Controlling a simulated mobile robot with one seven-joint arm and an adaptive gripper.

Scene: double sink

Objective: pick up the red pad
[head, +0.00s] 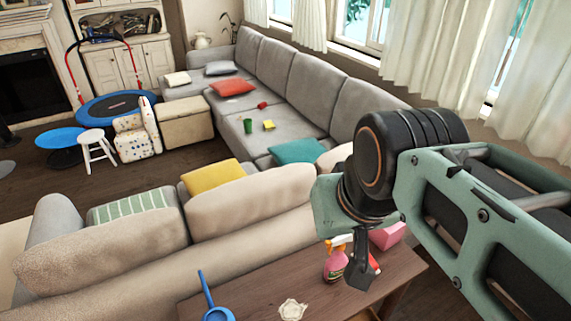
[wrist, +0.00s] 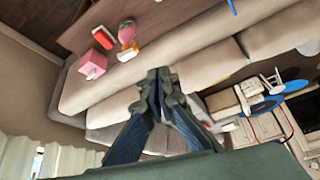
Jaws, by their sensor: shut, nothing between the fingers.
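A small red block-like thing, which may be the red pad (head: 374,262), lies on the wooden console table behind the sofa. In the head view my gripper partly hides it. The wrist view shows it at the upper left (wrist: 103,38), beside a pink spray bottle (wrist: 127,33) and a pink box (wrist: 93,65). My gripper (head: 361,274) hangs in front of it in the head view; its fingers (wrist: 159,76) are shut and empty, apart from the red thing in the wrist view. A small red object (head: 262,105) and a red-orange cushion (head: 233,87) are on the far sofa.
The wooden table (head: 250,300) also holds the spray bottle (head: 335,262), the pink box (head: 388,235), a blue scoop-like thing (head: 210,300) and a crumpled pale item (head: 292,310). The near sofa back (head: 160,250) runs along the table.

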